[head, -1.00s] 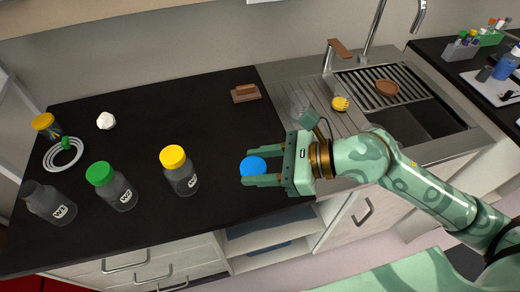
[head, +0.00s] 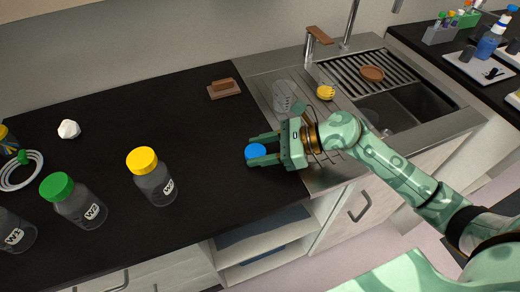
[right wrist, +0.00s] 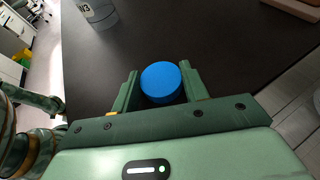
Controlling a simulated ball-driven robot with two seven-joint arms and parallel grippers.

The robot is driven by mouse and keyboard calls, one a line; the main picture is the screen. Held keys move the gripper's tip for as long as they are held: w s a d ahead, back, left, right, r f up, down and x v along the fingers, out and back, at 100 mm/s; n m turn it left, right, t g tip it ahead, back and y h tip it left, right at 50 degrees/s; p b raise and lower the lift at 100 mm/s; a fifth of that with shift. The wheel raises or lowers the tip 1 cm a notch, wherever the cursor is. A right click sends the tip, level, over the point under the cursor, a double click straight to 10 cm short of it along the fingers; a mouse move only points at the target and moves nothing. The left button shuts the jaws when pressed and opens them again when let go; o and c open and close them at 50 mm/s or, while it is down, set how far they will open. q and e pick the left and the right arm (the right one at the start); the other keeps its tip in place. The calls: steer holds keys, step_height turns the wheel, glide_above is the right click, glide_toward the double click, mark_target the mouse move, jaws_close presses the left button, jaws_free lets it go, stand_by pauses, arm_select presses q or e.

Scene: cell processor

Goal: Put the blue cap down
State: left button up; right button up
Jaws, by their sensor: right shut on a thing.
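The blue cap (head: 256,151) is between the fingers of my right gripper (head: 262,151), over the black counter near its front right part. The right wrist view shows the cap (right wrist: 162,82) with one finger on each side; the gripper (right wrist: 160,88) is shut on it. I cannot tell whether the cap touches the counter. A bottle without a coloured cap (head: 14,232) stands at the left edge, partly cut off. My left gripper is not in view.
A green-capped bottle (head: 76,202) and a yellow-capped bottle (head: 152,177) stand left of the gripper. A brown block (head: 225,90) lies at the back. The steel sink (head: 400,112) is to the right. Black counter between the yellow-capped bottle and the gripper is clear.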

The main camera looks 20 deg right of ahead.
steer(key=shift+f, duration=0.1)
steer(key=o, duration=0.9)
steer(key=shift+o, duration=0.2)
steer(key=shift+r, duration=0.25)
steer(key=v, duration=1.2)
steer(key=shift+p, duration=0.35)
steer(key=shift+s+f, duration=0.1)
